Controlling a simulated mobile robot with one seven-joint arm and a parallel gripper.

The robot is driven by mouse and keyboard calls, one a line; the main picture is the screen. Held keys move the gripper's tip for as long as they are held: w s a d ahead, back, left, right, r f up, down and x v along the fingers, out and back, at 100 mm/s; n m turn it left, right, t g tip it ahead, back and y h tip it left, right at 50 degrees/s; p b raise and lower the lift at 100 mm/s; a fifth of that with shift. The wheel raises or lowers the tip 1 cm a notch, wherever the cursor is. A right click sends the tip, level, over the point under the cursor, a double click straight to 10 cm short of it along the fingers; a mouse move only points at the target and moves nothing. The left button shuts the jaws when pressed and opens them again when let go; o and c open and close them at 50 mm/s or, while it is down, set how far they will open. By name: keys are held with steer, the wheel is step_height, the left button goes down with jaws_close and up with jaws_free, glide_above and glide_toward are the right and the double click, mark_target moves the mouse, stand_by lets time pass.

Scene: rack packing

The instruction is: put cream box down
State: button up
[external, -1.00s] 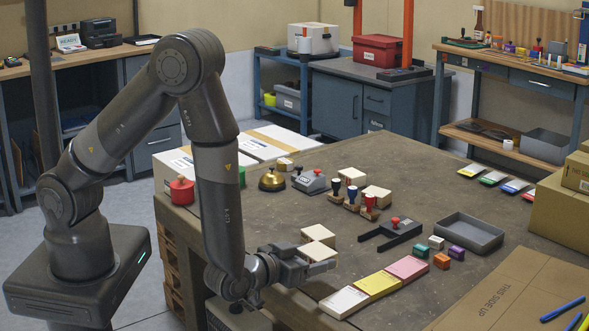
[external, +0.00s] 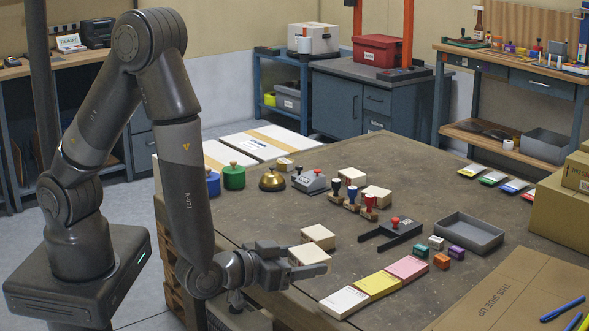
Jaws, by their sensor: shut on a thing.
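A cream box (external: 309,253) sits between the jaws of my gripper (external: 316,264), near the front-left edge of the table in the external view. My gripper is shut on this box. The near finger lies along its front side, and the far finger is mostly hidden behind it. I cannot tell whether the box touches the table or is slightly above it. A second cream box (external: 318,236) stands right behind it, a very small gap or contact between them. Another cream box (external: 377,195) stands farther back beside the stamps.
White, yellow (external: 370,285) and pink pads lie in a row to the right. A dark stapler-like tool (external: 392,234), small coloured blocks and a grey tray (external: 468,233) lie beyond. Stamps (external: 351,196) stand behind. The bare table (external: 280,215) left of the boxes is free.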

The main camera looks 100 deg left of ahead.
mark_target(291, 255)
steer(key=w+f+m+t+h, duration=0.1)
steer(key=m+h, duration=0.1)
steer(key=w+d+f+m+t+h, duration=0.1)
steer(key=w+f+m+h, duration=0.1)
steer(key=h, duration=0.1)
steer(key=w+d+f+m+h, duration=0.1)
steer(key=h, duration=0.1)
steer(key=shift+w+d+f+m+t+h, duration=0.1)
steer(key=shift+w+f+m+t+h, duration=0.2)
steer(key=shift+m+t, duration=0.1)
steer(key=shift+d+f+m+h, duration=0.5)
steer(key=shift+f+m+h, duration=0.2)
steer(key=shift+h, duration=0.3)
steer(key=shift+r, duration=0.1)
